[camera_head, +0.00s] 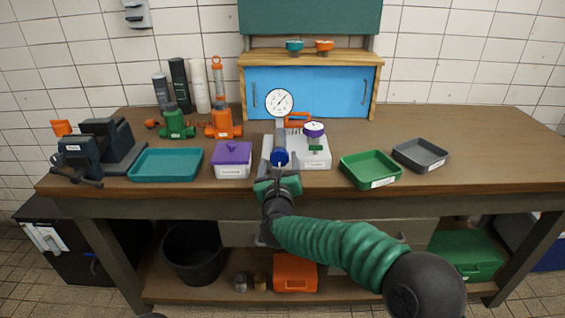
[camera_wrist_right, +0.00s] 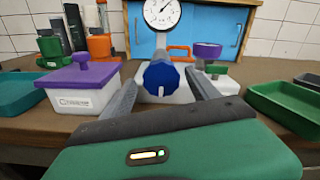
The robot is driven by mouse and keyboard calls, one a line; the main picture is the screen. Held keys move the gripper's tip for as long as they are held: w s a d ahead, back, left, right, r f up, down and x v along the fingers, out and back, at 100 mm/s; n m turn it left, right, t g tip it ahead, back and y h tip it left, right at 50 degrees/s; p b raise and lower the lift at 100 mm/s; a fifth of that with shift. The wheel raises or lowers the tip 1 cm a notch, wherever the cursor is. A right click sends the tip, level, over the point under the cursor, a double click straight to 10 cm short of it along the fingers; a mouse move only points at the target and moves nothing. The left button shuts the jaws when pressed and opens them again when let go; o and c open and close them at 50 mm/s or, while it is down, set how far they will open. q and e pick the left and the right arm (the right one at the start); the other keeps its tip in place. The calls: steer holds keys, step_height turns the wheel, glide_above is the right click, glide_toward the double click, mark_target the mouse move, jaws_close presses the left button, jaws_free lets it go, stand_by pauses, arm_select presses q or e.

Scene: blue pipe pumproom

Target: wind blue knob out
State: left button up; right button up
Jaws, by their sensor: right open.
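The blue knob (camera_head: 280,157) sits at the front of a white-based device with a dial gauge (camera_head: 279,102), near the table's front edge. In the right wrist view the knob (camera_wrist_right: 161,79) faces me, lobed and dark blue, between the two fingers. My right gripper (camera_head: 279,168) is open, its fingers (camera_wrist_right: 160,98) spread to the left and right of the knob. A gap shows between each finger and the knob, and I cannot tell whether the fingertips reach past its face. My left gripper is not in view.
A purple-lidded box (camera_head: 232,160) stands close on the left, with a teal tray (camera_head: 166,164) beyond it. A green tray (camera_head: 371,168) and a grey tray (camera_head: 420,155) lie to the right. A purple knob (camera_head: 314,129) stands on the white base beside the gauge.

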steer(key=shift+w, duration=0.4)
steer(key=shift+d, duration=0.35)
steer(key=shift+c, duration=1)
steer(key=shift+a, duration=0.2)
steer(key=c, duration=1.2)
steer(key=shift+o, duration=0.2)
